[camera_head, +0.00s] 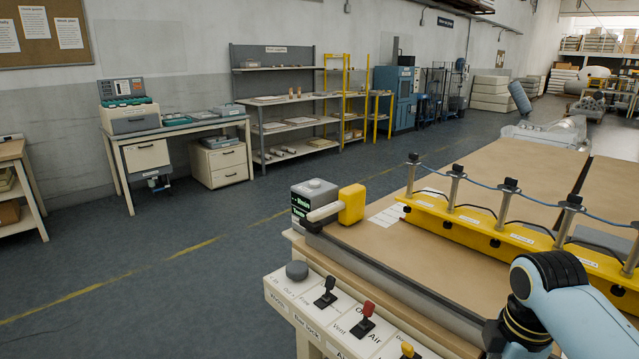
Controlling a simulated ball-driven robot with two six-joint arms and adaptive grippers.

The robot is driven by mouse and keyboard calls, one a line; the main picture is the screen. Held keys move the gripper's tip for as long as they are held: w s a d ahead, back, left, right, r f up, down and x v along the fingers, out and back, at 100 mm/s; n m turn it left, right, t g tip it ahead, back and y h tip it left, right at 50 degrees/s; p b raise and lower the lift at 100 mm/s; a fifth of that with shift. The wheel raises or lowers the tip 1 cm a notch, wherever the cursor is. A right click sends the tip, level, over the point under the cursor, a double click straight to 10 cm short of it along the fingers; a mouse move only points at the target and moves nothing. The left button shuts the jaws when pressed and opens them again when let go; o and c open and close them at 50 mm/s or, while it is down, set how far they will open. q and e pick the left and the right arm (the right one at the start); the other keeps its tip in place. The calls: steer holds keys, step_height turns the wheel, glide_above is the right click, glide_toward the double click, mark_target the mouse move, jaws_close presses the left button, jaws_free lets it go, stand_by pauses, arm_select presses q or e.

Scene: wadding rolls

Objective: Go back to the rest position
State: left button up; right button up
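One of my arms, light blue with a black joint, shows at the lower right in front of the work table (520,170). Its gripper is outside the picture. My other arm and its gripper do not show at all. No gripper is seen holding or touching anything. A control panel (325,320) with a grey knob (297,270), a black lever (326,292) and a red lever (362,320) runs along the table's near side.
A yellow bar (480,230) with several upright posts and a blue hose crosses the table. A grey box (315,200) and a yellow block with a pale handle (351,204) sit at its corner. Open floor (180,250) lies left; a desk (175,128) and shelves (300,110) line the wall.

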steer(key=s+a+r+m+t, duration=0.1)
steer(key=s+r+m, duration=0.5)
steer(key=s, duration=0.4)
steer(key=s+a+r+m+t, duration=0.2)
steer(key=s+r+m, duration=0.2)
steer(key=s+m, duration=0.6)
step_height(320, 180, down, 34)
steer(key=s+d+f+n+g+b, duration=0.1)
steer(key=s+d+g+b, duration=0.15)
steer(key=b, duration=0.65)
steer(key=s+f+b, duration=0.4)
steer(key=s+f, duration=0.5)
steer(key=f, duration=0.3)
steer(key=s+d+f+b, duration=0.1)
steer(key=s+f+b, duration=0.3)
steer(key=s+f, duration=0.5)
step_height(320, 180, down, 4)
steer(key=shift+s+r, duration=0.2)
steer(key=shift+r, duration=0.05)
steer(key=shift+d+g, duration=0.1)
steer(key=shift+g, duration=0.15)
